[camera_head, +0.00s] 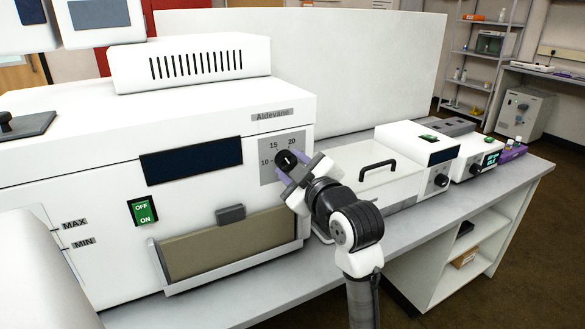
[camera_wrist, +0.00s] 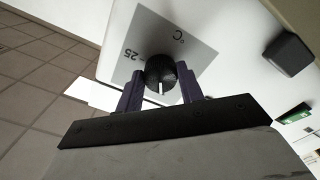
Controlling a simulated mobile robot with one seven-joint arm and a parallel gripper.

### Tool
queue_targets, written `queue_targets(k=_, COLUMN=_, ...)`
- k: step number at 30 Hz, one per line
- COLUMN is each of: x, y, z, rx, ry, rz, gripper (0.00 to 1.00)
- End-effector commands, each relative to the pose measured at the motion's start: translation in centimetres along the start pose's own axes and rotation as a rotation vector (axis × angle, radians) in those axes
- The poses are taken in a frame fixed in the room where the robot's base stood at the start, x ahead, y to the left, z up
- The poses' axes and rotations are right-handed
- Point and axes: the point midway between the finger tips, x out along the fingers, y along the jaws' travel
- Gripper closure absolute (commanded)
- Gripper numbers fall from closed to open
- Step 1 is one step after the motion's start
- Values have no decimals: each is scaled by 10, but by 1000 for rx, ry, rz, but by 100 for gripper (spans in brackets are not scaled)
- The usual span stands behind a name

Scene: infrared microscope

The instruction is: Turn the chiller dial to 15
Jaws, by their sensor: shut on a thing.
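The chiller dial (camera_head: 287,160) is a round black knob with a white mark, on a grey scale plate (camera_head: 268,175) on the front of the white chiller (camera_head: 222,134). The numbers 10, 15 and 20 show around it in the head view; the lower right of the plate is hidden by my gripper. My gripper (camera_head: 291,164) is shut on the dial, its purple fingers on either side of it. In the wrist view the dial (camera_wrist: 160,70) sits between the fingers (camera_wrist: 160,82), with 25 and °C visible beside it. I cannot tell exactly which number the mark points to.
A green OFF/ON switch (camera_head: 143,211), a dark display (camera_head: 191,161) and a protruding tan panel (camera_head: 226,246) are on the chiller front. A white lidded box with a black handle (camera_head: 377,168) and other instruments (camera_head: 438,160) stand right on the grey bench (camera_head: 518,178).

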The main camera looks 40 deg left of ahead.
Motion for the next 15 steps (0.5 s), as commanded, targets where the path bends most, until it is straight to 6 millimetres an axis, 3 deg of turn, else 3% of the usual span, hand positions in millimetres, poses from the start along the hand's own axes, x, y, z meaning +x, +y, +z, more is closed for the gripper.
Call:
queue_targets(k=5, x=0, y=0, z=0, rx=1, ry=0, rz=0, gripper=85)
queue_targets(k=6, x=0, y=0, z=0, rx=1, ry=0, rz=0, gripper=60)
queue_targets(k=11, x=0, y=0, z=0, rx=1, ry=1, rz=0, gripper=41)
queue_targets(k=15, x=0, y=0, z=0, rx=1, ry=0, rz=0, gripper=41)
